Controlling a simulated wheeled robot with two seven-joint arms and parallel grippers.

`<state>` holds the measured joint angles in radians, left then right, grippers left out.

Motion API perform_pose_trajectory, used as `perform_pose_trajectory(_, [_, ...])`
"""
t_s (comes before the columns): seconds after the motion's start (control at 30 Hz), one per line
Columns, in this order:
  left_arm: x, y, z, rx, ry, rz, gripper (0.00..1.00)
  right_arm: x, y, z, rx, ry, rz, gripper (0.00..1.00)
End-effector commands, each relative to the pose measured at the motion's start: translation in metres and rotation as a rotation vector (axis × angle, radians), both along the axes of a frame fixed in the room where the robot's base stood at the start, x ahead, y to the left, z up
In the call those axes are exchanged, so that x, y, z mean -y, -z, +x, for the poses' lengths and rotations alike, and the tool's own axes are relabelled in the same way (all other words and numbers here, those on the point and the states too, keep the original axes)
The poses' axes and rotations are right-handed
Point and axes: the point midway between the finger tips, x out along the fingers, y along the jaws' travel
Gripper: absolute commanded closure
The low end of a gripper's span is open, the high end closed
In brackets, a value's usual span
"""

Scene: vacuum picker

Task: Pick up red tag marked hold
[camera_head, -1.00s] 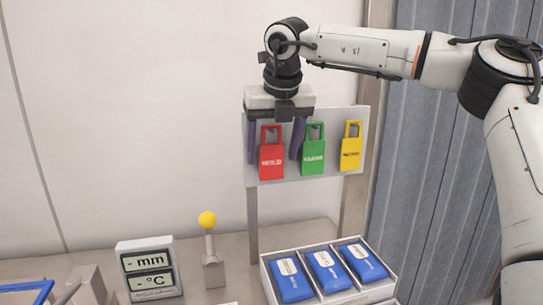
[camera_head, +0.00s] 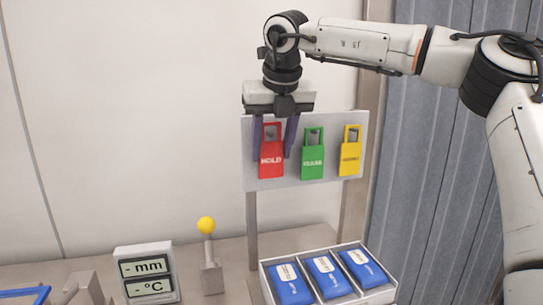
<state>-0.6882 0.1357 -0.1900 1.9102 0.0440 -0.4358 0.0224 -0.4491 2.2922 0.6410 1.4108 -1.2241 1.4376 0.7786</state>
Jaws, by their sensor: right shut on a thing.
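The red tag (camera_head: 271,160) marked HOLD is at the left end of a pale upright board (camera_head: 335,186). It is upright, in front of the board; whether it still touches the board I cannot tell. My right gripper (camera_head: 272,150) points down from above, its two dark fingers on either side of the red tag and shut on it. A green tag (camera_head: 313,160) and a yellow tag (camera_head: 350,157) hang to the right on the same board. My left gripper is not in view.
A white box (camera_head: 378,297) with blue packets (camera_head: 328,278) stands below the board. A display reading mm and °C (camera_head: 146,272) and a yellow-knobbed lever (camera_head: 207,226) stand to the left. A blue-edged item (camera_head: 25,292) is at the lower left corner.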

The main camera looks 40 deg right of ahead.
Motion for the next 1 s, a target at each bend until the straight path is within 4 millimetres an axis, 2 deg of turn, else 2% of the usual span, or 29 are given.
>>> perform_pose_trajectory(0.17, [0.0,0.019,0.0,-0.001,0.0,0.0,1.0,-0.018,0.005,-0.033,0.002,-0.005,0.001,0.78])
perform_pose_trajectory(0.33, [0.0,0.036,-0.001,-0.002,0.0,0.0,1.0,-0.041,0.006,-0.075,0.003,-0.004,-0.001,0.78])
perform_pose_trajectory(0.6, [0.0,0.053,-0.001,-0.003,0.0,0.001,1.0,-0.071,0.005,-0.131,0.0,-0.001,0.0,0.78])
perform_pose_trajectory(0.8, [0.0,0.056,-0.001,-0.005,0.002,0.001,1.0,-0.082,0.004,-0.15,-0.003,0.0,0.001,0.78])
perform_pose_trajectory(1.0, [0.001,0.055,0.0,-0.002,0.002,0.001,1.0,-0.084,0.003,-0.154,-0.004,0.0,0.002,0.78])
